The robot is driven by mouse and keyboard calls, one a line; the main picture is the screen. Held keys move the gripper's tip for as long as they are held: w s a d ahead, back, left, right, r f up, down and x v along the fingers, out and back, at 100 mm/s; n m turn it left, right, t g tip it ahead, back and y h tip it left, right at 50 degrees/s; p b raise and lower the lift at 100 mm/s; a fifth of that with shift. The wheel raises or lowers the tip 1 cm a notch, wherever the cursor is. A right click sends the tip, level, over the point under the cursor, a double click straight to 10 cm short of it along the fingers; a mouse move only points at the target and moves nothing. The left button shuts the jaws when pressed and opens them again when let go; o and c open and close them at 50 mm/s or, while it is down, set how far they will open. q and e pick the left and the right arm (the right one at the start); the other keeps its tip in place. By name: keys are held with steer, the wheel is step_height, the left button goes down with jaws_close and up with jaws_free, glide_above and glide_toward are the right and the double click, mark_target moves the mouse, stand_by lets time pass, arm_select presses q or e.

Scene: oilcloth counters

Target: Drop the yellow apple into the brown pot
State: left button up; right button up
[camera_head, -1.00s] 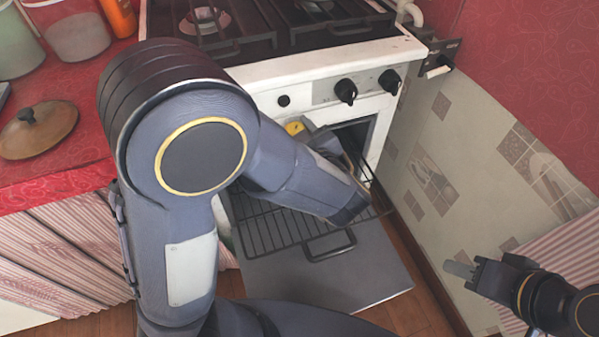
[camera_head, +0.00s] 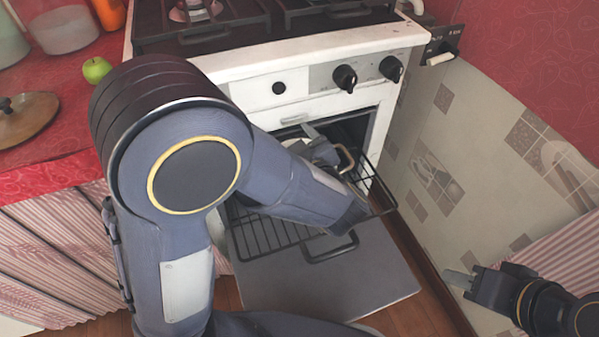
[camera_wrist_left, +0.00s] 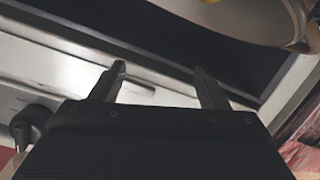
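My left gripper (camera_head: 318,142) is at the open oven, above the pulled-out rack. Its two fingers stand apart in the left wrist view (camera_wrist_left: 160,85), with nothing between them. A pot (camera_wrist_left: 270,22) with a pale inside and brownish rim shows at the top right of that view, beside the fingers. In the head view only a brownish handle of the pot (camera_head: 347,158) shows clearly; my gripper and arm hide the rest. My right gripper (camera_head: 460,279) hangs at the lower right, away from the oven.
The lowered oven door (camera_head: 320,285) and wire rack (camera_head: 262,236) jut out below my left arm. A green apple (camera_head: 97,69) and a brown lid (camera_head: 27,118) lie on the red counter (camera_head: 60,160) at left. A tiled wall (camera_head: 470,170) bounds the right.

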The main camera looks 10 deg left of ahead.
arm_select(q)
steer(key=shift+o, duration=0.3)
steer(key=shift+d, duration=0.1)
steer(key=shift+s+d+r, duration=0.15)
steer(key=shift+s+d, duration=0.05)
steer(key=shift+s, duration=0.15)
steer(key=p+v, duration=0.2)
steer(key=v, duration=0.4)
steer(key=shift+s+d+p, duration=0.25)
steer(key=shift+s+p, duration=0.05)
steer(key=shift+s, duration=0.05)
steer(key=shift+w, duration=0.1)
